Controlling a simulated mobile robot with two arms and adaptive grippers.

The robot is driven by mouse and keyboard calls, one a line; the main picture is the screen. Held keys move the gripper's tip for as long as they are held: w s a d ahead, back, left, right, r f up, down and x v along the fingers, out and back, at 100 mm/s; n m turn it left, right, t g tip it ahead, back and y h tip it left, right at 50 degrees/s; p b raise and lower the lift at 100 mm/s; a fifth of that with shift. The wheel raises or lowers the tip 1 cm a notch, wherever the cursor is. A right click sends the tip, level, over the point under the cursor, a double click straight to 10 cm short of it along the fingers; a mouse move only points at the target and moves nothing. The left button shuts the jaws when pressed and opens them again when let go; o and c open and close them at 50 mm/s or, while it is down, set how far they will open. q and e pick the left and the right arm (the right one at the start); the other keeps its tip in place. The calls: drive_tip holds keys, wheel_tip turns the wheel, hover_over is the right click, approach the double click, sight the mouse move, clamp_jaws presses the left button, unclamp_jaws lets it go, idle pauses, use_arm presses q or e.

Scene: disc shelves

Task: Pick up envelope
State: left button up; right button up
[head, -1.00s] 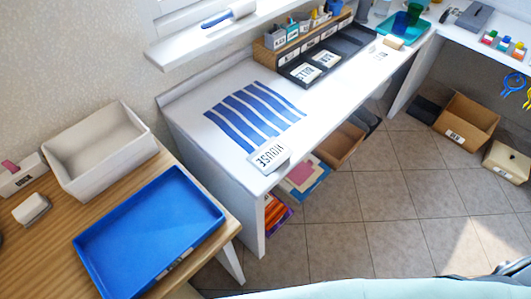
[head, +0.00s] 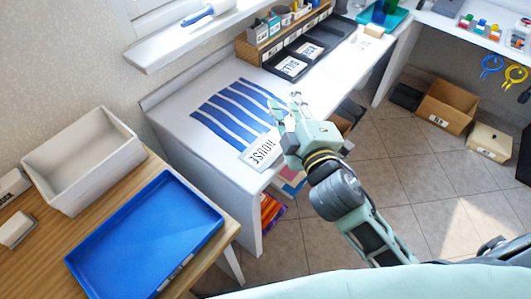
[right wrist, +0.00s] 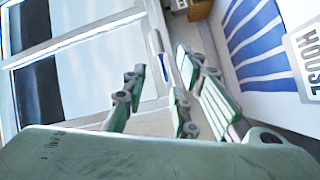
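I cannot make out any thing that is surely an envelope. Flat coloured papers (head: 291,181) lie on a shelf under the white desk, partly hidden by my right arm, and could include one. My right gripper (head: 285,105) is over the front edge of the desk, beside the striped mat, with its fingers spread and nothing between them. The right wrist view shows the same open fingers (right wrist: 165,82). My left gripper is not in view.
The white desk (head: 200,165) bears a blue-striped mat (head: 235,112), a HOUSE card (head: 262,150) and a black tray (head: 267,62). A wooden table at left holds a blue tray (head: 140,245) and a white bin (head: 80,165).

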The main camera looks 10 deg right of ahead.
drive_tip(key=s+a+r+n+g+y, duration=0.1)
drive_tip(key=s+a+r+n+y, duration=0.2)
drive_tip(key=a+r+n+y, duration=0.7)
drive_tip(key=s+a+r+n+g+y, duration=0.25)
drive_tip(key=a+r+n+y, duration=0.35)
drive_tip(key=n, duration=0.7)
drive_tip(key=s+a+f+n+g+y, duration=0.2)
drive_tip(key=s+a+f+n+g, duration=0.35)
drive_tip(key=n+g, duration=0.55)
drive_tip(key=n+h, duration=1.4)
drive_tip(key=h, duration=0.2)
approach(277, 158)
drive_tip(key=f, duration=0.2)
drive_tip(key=shift+t, duration=0.25)
drive_tip(key=x, duration=0.2)
drive_tip(key=p+x, duration=0.1)
drive_tip(key=x, duration=0.4)
drive_tip(key=shift+w+a, duration=0.15)
drive_tip(key=shift+a, duration=0.15)
